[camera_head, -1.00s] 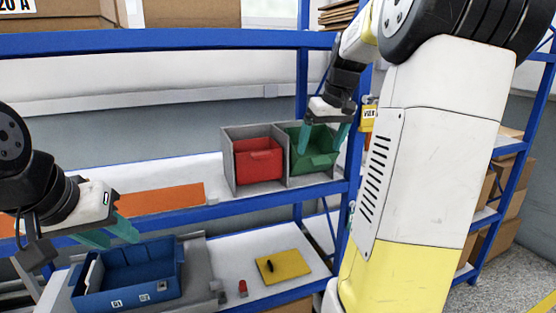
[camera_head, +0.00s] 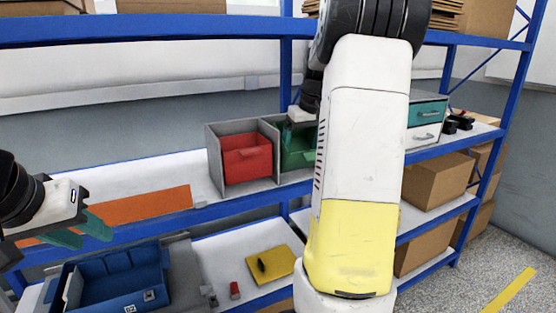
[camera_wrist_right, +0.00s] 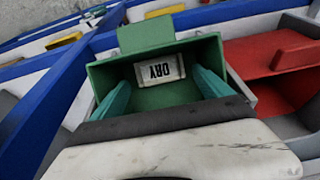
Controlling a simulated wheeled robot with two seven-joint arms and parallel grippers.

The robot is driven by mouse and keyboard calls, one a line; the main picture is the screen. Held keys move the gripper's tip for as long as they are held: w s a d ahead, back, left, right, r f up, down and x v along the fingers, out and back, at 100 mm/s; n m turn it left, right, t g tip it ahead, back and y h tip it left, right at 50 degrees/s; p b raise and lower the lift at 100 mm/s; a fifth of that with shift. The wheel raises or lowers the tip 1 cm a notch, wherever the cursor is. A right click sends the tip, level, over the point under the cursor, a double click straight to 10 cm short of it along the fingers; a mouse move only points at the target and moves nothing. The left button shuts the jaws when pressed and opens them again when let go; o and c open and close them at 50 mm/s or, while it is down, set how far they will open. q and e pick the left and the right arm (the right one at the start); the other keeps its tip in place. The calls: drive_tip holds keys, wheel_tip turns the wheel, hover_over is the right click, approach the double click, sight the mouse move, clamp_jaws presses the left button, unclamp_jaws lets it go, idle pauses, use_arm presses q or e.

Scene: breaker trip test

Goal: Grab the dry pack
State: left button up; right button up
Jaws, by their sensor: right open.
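The dry pack (camera_wrist_right: 160,69) is a small white packet marked DRY. It lies inside the green bin (camera_wrist_right: 139,40) in the right wrist view. My right gripper (camera_wrist_right: 161,80) is open, its two teal fingers reaching into the bin on either side of the pack. I cannot tell whether they touch it. In the head view the green bin (camera_head: 296,147) is partly covered by my right arm, and the pack is hidden. My left gripper (camera_head: 91,232) is open and empty, above the blue tray (camera_head: 75,290) at the lower left.
A red bin (camera_head: 246,158) stands directly left of the green bin in a grey holder. An orange strip (camera_head: 150,203) lies on the same shelf. Below are a yellow plate (camera_head: 272,262) and a small red object (camera_head: 235,290). A teal-and-white drawer unit (camera_head: 426,121) stands on the right.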

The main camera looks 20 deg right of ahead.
drive_tip(key=shift+x, duration=1.4)
drive_tip(key=c, duration=1.5)
drive_tip(key=shift+o, duration=0.2)
drive_tip(key=shift+r, duration=0.15)
